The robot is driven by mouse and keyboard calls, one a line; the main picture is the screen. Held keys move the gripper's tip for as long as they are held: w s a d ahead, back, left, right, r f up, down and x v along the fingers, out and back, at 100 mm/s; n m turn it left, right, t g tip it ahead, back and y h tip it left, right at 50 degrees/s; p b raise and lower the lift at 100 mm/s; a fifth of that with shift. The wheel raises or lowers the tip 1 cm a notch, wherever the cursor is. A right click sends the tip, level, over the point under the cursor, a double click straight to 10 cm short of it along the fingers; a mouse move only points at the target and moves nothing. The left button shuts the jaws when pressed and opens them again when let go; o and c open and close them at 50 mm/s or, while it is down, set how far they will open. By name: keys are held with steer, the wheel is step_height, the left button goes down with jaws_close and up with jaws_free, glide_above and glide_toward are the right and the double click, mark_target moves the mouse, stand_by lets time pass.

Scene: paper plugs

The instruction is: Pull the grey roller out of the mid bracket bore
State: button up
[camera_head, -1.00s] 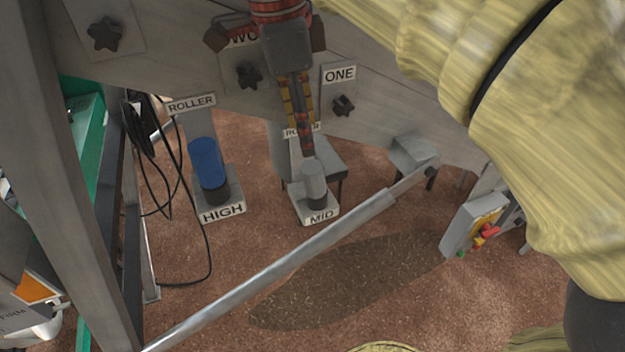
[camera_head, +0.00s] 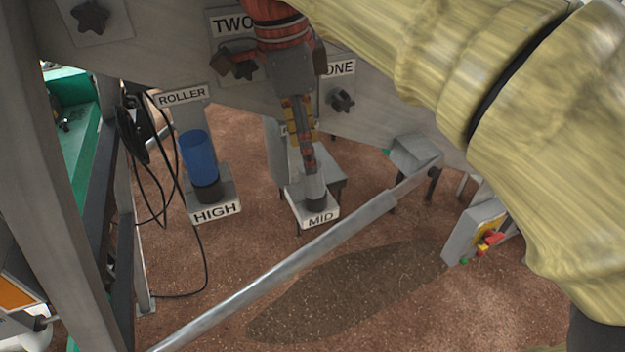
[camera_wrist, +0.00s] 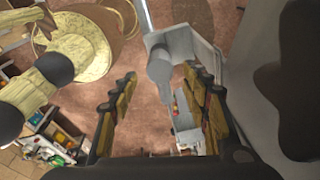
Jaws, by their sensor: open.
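The grey roller (camera_head: 315,188) stands upright in the bore of the mid bracket (camera_head: 319,218), which bears a "MID" label. My gripper (camera_head: 309,168) points down at the roller's top, and its fingertips overlap the upper part of the roller in the head view. In the wrist view my gripper (camera_wrist: 160,77) is open, with its two fingers wide apart. The grey roller (camera_wrist: 160,68) shows between the fingertips there, with the pale bracket (camera_wrist: 190,45) behind it. I cannot tell whether a finger touches the roller.
A blue roller (camera_head: 198,155) stands in the high bracket (camera_head: 214,212) to the left. A long grey bar (camera_head: 290,267) slants across in front of the brackets. Black cables (camera_head: 150,180) hang at the left. A box with coloured buttons (camera_head: 474,233) is at the right.

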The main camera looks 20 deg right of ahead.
mark_target(314, 185)
steer(key=shift+d+f+b, duration=0.15)
steer(key=shift+f+b, duration=0.45)
steer(key=shift+f, duration=0.3)
steer(key=shift+d+f+b, duration=0.15)
steer(key=shift+f+b, duration=0.45)
steer(key=shift+f, duration=0.3)
steer(key=shift+c, duration=1.2)
jaws_close()
steer(key=c, duration=0.9)
jaws_free()
jaws_close()
